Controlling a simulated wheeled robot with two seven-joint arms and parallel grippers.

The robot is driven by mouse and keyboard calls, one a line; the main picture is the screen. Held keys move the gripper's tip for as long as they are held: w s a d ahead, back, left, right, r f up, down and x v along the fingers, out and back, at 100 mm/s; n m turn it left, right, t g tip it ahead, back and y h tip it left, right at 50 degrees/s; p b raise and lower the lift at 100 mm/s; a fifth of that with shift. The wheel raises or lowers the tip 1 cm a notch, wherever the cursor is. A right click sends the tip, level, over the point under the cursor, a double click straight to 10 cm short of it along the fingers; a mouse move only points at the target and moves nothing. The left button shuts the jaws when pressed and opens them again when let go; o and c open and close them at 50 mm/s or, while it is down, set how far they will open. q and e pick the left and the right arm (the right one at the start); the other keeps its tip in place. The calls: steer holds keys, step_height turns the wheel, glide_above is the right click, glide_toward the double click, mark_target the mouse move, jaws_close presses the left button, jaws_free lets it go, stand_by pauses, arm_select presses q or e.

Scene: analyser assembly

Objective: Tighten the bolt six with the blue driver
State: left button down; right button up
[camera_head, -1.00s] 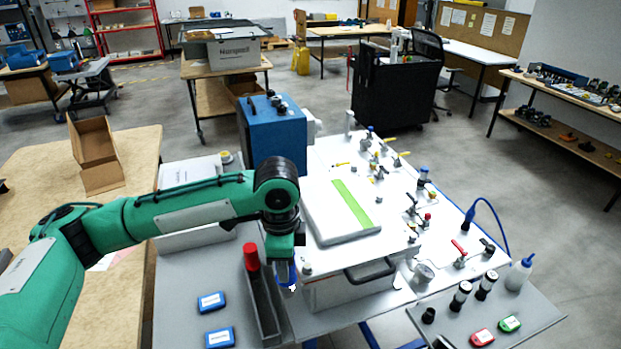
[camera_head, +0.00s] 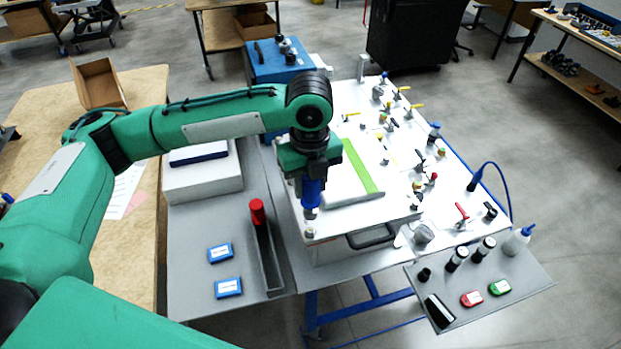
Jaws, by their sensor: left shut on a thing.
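My left gripper (camera_head: 309,178) is shut on the blue driver (camera_head: 311,195), which hangs upright with its tip down. The driver's lower end is at or just above a bolt (camera_head: 310,231) at the near left corner of the white analyser lid (camera_head: 345,218). I cannot tell whether the tip touches the bolt. The lid has a green stripe (camera_head: 362,167) and sits on a grey case with a dark handle (camera_head: 371,237). Part of the lid is hidden behind my left arm and gripper. My right gripper is not in view.
A red-handled driver (camera_head: 257,212) stands in a narrow grey holder (camera_head: 269,262) left of the case. Two blue boxes (camera_head: 228,287) lie on the grey table. Valves and fittings crowd the white board to the right. A small shelf holds a white bottle (camera_head: 518,240) and coloured boxes (camera_head: 471,298).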

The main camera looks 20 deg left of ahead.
mark_target(310, 206)
arm_select(q)
steer(key=shift+w+f+b, duration=0.1)
steer(key=shift+f+b, duration=1.8)
steer(key=shift+b, duration=0.05)
steer(key=shift+f, duration=0.6)
steer(key=shift+f+p, duration=0.3)
steer(key=shift+p, duration=0.15)
steer(key=shift+f, duration=1)
